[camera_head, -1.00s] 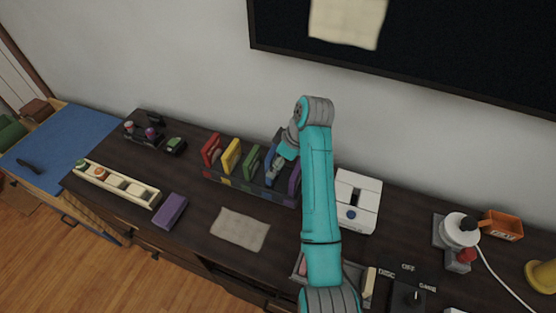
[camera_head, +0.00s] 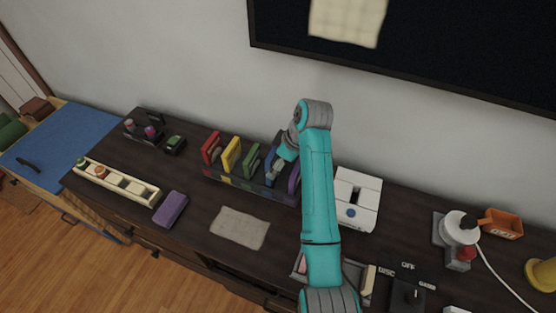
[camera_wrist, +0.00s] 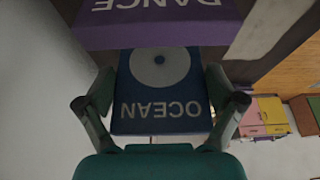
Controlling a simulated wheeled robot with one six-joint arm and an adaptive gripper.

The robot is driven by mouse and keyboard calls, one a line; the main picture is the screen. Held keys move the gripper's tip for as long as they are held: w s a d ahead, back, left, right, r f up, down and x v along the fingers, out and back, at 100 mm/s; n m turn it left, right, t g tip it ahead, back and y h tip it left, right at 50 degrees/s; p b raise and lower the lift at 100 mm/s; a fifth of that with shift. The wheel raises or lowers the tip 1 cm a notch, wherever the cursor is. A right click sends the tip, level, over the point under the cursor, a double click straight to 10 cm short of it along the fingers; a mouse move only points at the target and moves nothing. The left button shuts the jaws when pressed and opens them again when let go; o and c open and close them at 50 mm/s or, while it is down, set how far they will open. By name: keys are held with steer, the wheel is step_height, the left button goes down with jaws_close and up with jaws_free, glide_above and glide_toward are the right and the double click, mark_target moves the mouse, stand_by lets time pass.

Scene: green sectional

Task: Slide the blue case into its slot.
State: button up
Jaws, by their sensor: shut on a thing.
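The blue case (camera_wrist: 160,85), lettered OCEAN with a pale disc, is between the two fingers of my gripper (camera_wrist: 158,82) in the wrist view. My gripper is shut on it. In the head view my gripper (camera_head: 277,172) is at the right part of the clear rack (camera_head: 235,184), between the green case (camera_head: 250,160) and the purple case (camera_head: 294,179). The blue case (camera_head: 269,150) shows partly there, behind my gripper. The purple DANCE case (camera_wrist: 160,25) lies close alongside it in the wrist view. How deep the blue case sits in the rack is hidden.
A red case (camera_head: 210,148) and a yellow case (camera_head: 231,155) stand in the rack's left part. A white box (camera_head: 357,199) stands right of the rack. A cloth (camera_head: 239,228) and a loose purple block (camera_head: 170,210) lie in front.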

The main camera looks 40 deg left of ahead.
steer(key=shift+f, duration=2.05)
steer(key=o, duration=0.8)
steer(key=v, duration=1.2)
steer(key=shift+f, duration=0.1)
